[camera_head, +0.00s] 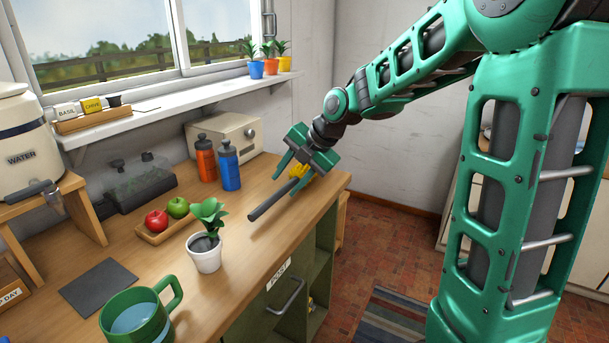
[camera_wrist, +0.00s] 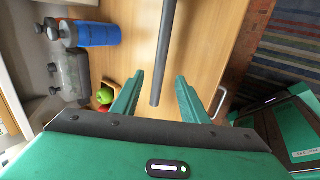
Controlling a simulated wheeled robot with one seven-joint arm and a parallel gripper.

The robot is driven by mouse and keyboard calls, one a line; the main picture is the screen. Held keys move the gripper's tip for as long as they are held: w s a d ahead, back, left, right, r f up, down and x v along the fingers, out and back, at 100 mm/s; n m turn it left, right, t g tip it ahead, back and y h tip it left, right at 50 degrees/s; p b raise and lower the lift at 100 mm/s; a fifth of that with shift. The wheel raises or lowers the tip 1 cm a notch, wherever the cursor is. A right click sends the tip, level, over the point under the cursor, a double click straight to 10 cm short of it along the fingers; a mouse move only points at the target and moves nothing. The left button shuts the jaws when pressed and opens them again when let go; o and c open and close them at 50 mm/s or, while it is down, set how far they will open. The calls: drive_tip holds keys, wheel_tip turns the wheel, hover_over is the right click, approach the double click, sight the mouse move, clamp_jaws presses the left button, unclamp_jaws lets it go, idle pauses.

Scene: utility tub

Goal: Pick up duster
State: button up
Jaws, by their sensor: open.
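The duster lies on the wooden counter near its right edge. Its dark grey handle (camera_head: 268,204) points toward the near left, and a patch of yellow (camera_head: 298,171) shows behind my gripper's fingers. My gripper (camera_head: 285,185) is open above the duster, partly covering its far part. In the wrist view the handle (camera_wrist: 167,45) runs from the top edge down to its end, which appears between the two green fingers (camera_wrist: 160,77). The fingers look apart from the handle. The duster's other end is out of the wrist view.
A blue bottle (camera_head: 229,167) and an orange bottle (camera_head: 206,160) stand left of my gripper, before a cream appliance (camera_head: 235,132). A potted plant (camera_head: 205,255), fruit tray (camera_head: 151,238) and green mug (camera_head: 135,318) stand nearer. The counter (camera_head: 245,245) around the handle is clear.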

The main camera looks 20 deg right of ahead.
sight(274, 197)
drive_tip(key=x, duration=0.8)
drive_tip(key=shift+a, duration=0.1)
clamp_jaws()
